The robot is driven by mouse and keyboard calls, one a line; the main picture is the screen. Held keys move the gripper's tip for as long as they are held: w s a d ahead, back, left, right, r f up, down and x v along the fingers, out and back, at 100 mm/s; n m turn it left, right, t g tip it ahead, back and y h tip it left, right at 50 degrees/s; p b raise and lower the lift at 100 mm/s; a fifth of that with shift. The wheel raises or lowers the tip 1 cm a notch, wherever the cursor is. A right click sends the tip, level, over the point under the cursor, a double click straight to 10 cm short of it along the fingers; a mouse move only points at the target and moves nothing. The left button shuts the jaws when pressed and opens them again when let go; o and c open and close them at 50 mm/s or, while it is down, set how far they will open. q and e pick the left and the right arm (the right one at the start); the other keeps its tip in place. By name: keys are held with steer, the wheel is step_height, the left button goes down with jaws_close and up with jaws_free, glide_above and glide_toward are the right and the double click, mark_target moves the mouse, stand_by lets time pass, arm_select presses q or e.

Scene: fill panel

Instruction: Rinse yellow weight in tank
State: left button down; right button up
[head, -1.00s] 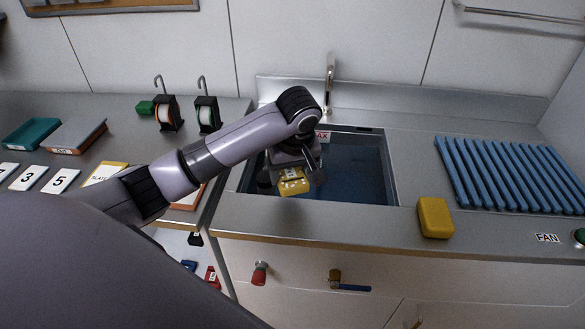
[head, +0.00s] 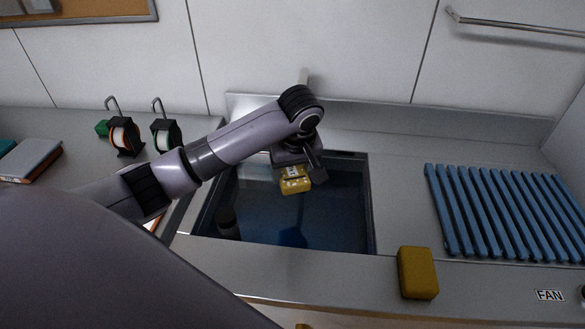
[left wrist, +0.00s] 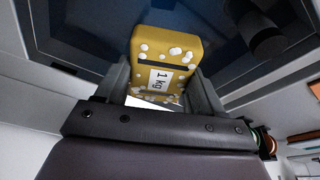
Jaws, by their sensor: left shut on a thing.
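The yellow weight (head: 295,186) is held by my left gripper (head: 300,172) over the tank (head: 372,215). In the left wrist view the weight (left wrist: 165,58) carries a "1 kg" label and several white spots on its face. The left gripper (left wrist: 165,95) is shut on it, with a finger at each side. The tank holds dark blue water (head: 330,215). The weight appears to be above the water, but its exact height is hard to tell. My right gripper is not in view.
A yellow sponge-like block (head: 417,273) lies on the counter at the tank's front right. A blue slatted rack (head: 505,212) lies to the right. A dark cylinder (head: 228,220) stands at the tank's left side. Two spool holders (head: 165,132) stand on the left counter.

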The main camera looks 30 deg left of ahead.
arm_select(q)
steer(key=shift+f, duration=0.55)
step_height(320, 180, down, 20)
steer(key=b, duration=0.5)
steer(key=shift+f+b, duration=0.85)
steer(key=shift+f, duration=0.45)
steer(key=shift+w+d, duration=0.3)
steer(key=shift+d, duration=0.25)
steer(key=shift+w+d, duration=0.25)
steer(key=shift+d, duration=0.3)
steer(key=shift+s+a+p, duration=0.3)
steer(key=shift+a+p, duration=0.05)
steer(key=shift+a, duration=0.25)
steer(key=shift+s+a+p, duration=0.25)
steer(key=shift+a+p, duration=0.1)
steer(key=shift+a, duration=0.2)
steer(key=shift+w+d, duration=0.3)
steer(key=shift+d, duration=0.3)
steer(key=shift+w+d, duration=0.25)
steer(key=shift+d, duration=0.3)
steer(key=shift+s+a+p, duration=0.3)
steer(key=shift+a+p, duration=0.05)
steer(key=shift+a, duration=0.25)
steer(key=shift+s+a+p, duration=0.25)
steer(key=shift+a+p, duration=0.05)
steer(key=shift+a, duration=0.25)
